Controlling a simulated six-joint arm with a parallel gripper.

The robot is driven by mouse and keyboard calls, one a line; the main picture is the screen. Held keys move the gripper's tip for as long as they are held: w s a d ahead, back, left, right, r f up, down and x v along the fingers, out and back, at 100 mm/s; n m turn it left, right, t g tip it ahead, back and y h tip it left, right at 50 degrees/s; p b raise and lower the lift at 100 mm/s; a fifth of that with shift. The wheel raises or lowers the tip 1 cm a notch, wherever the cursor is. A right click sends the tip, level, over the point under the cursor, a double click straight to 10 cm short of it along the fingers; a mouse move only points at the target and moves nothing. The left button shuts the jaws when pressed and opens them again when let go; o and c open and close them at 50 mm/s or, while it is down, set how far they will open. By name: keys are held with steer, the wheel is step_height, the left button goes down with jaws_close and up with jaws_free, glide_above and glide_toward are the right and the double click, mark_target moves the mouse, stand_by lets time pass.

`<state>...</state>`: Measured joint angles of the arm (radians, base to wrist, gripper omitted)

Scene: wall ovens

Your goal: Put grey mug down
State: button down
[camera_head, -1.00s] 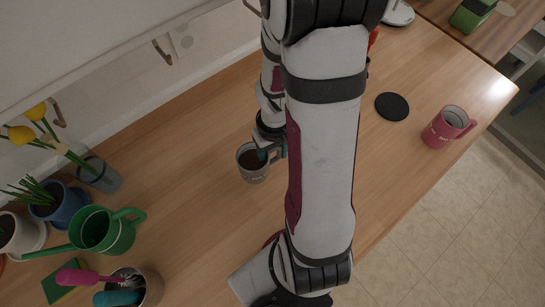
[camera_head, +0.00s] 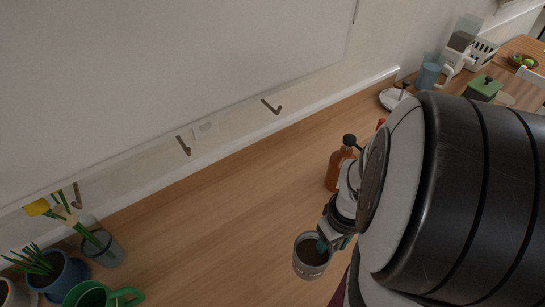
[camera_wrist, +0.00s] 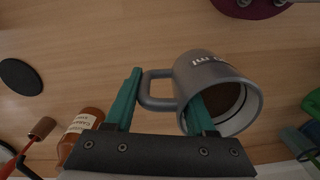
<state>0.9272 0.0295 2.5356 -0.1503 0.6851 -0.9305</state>
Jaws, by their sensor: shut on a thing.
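The grey mug (camera_head: 311,266) is upright at the lower middle of the head view, dark inside and with lettering on its side. My gripper (camera_head: 324,242) is at its right side. In the wrist view the mug (camera_wrist: 205,68) shows its handle towards the left. My gripper (camera_wrist: 165,86) is shut on the mug, with one teal finger inside the rim and the other outside by the handle. I cannot tell whether the mug's base touches the wooden counter (camera_head: 210,225).
An amber bottle (camera_head: 335,172) stands just behind my gripper. A green watering can (camera_head: 90,295), a vase of yellow flowers (camera_head: 103,248) and a blue pot (camera_head: 62,275) are at the lower left. A black coaster (camera_wrist: 20,76) lies flat. The counter left of the mug is clear.

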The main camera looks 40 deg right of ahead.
steer(key=shift+s+d+r, duration=0.2)
steer(key=shift+s+d, duration=0.05)
steer(key=shift+d, duration=0.2)
steer(key=s+d+m, duration=0.4)
steer(key=d+m, duration=0.4)
steer(key=d, duration=0.1)
steer(key=s+d+m, duration=0.4)
steer(key=d+m, duration=0.4)
steer(key=d, duration=0.2)
steer(key=w+f, duration=0.2)
steer(key=w, duration=0.1)
steer(key=w+f, duration=0.2)
steer(key=w, duration=0.2)
steer(key=w+d+f, duration=0.1)
steer(key=w+f, duration=0.1)
steer(key=w, duration=0.2)
steer(key=shift+w+d+f, duration=0.1)
steer(key=shift+w+f, duration=0.05)
steer(key=shift+f, duration=2.2)
steer(key=c, duration=0.5)
jaws_free()
steer(key=shift+f, duration=0.15)
